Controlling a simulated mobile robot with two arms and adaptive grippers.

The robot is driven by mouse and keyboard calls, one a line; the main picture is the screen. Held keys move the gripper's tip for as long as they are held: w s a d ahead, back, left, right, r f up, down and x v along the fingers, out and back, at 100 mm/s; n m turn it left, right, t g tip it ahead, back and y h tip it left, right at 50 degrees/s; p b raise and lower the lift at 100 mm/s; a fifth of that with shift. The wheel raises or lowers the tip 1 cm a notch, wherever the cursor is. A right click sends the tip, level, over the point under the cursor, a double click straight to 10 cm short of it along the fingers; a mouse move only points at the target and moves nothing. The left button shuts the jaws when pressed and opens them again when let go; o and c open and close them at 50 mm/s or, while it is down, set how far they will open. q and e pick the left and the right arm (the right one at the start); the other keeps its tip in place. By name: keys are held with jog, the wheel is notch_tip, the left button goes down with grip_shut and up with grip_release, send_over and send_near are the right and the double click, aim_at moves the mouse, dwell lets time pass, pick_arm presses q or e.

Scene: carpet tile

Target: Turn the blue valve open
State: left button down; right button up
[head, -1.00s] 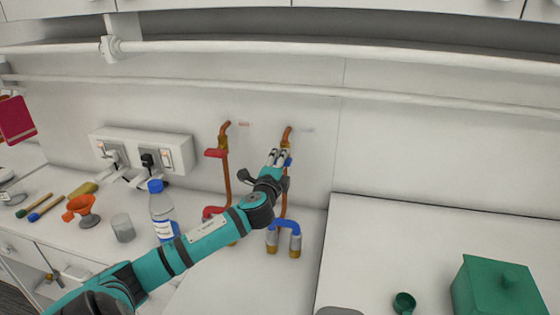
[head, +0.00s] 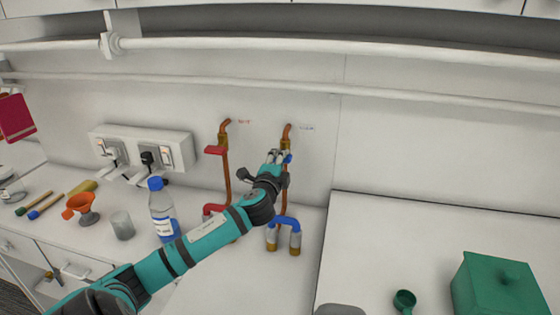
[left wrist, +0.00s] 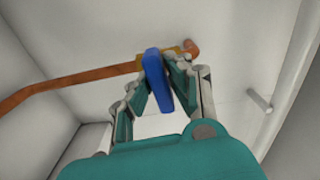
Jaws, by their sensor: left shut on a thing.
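The blue valve handle (head: 289,159) sits on a copper pipe on the back wall, mostly hidden by my fingers in the head view. My left gripper (head: 281,156) reaches it from the lower left. In the left wrist view, the blue handle (left wrist: 156,80) lies between the two fingers of my left gripper (left wrist: 158,84), which is shut on it. The handle's brass body (left wrist: 180,52) joins the copper pipe (left wrist: 70,80). My right gripper is not in view.
A red valve handle (head: 215,150) is on the pipe to the left. A green box (head: 497,287) is right.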

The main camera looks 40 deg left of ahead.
pick_arm(q)
jog(key=n+b, duration=0.1)
jog(key=n, duration=0.3)
jog(key=shift+f, duration=0.1)
jog(key=n, duration=0.2)
jog(key=shift+n+b, duration=0.35)
jog(key=shift+n, duration=0.05)
jog(key=n, duration=0.2)
jog(key=shift+n, duration=0.4)
jog(key=n, duration=0.4)
jog(key=shift+n+p, duration=0.5)
jog(key=shift+n, duration=1.1)
jog(key=c, duration=1.3)
grip_release()
